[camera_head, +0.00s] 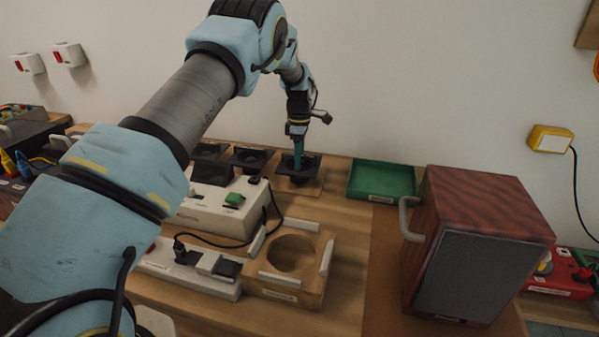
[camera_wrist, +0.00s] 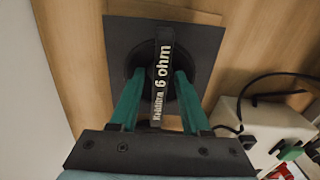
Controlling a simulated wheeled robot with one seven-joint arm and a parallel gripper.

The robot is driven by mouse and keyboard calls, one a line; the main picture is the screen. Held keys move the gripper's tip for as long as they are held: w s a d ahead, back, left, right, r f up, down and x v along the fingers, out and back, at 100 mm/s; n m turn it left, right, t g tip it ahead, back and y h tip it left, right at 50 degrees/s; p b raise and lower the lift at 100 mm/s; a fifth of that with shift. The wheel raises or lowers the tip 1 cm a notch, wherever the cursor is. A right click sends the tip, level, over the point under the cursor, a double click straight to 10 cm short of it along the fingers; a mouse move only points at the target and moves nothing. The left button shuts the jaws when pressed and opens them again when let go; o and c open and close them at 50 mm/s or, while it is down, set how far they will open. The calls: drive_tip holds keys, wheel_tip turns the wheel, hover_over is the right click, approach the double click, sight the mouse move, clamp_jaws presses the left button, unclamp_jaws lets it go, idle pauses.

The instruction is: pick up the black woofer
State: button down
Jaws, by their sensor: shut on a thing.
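A black woofer (camera_head: 311,164) with a square plate is at the back of the bench, over a thin wooden pad. In the wrist view the woofer (camera_wrist: 120,38) carries a raised bar labelled "6 ohm". My gripper (camera_head: 298,155) points down at it. I cannot tell whether the plate is clear of the pad. My fingers hide part of the woofer's middle.
Other black speaker parts (camera_head: 251,157) stand just left. A white tester box (camera_head: 215,207) with a cable is in front, near a wooden fixture (camera_head: 312,290) with a round hole. A green tray (camera_head: 382,181) and a large speaker cabinet (camera_head: 478,240) are on the right.

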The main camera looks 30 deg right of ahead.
drive_tip(key=shift+r, duration=0.15)
wheel_tip(320, 180, up, 9)
drive_tip(key=shift+d+r+b, duration=0.1)
drive_tip(key=shift+r+b, duration=0.05)
drive_tip(key=shift+b, duration=0.95)
drive_tip(key=shift+r+p, duration=0.5)
drive_tip(key=shift+r, duration=0.4)
